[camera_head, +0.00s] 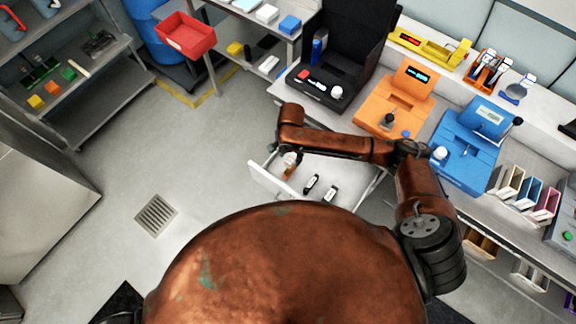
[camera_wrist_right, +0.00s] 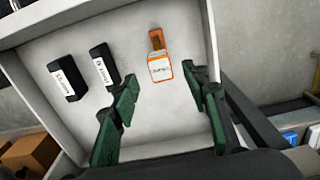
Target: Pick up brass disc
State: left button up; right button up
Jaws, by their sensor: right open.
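My right gripper (camera_head: 288,160) reaches over an open white drawer (camera_head: 262,183). In the right wrist view its two green fingers (camera_wrist_right: 166,108) are spread apart with nothing between their tips. An orange-edged piece with a white label and a brownish upper part (camera_wrist_right: 160,58) lies in the drawer, beyond the gap between the fingers and apart from them. It also shows in the head view (camera_head: 290,172), partly covered by the gripper. I cannot make out a separate brass disc, nor read whether this label names it. My left gripper is not in view.
Two black labelled pieces (camera_wrist_right: 67,82) (camera_wrist_right: 104,66) lie left of the orange one in the drawer. The drawer walls stand close around the gripper. Orange (camera_head: 398,98) and blue (camera_head: 468,146) machines stand on the bench above. Floor left of the drawer is clear.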

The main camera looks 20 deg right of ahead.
aim_at(290, 161)
notch_tip(290, 161, down, 7)
jog(key=shift+a+r+b, duration=0.1)
jog(key=shift+r+b, duration=0.05)
jog(key=shift+b, duration=0.6)
jog(key=shift+c, duration=0.3)
grip_shut()
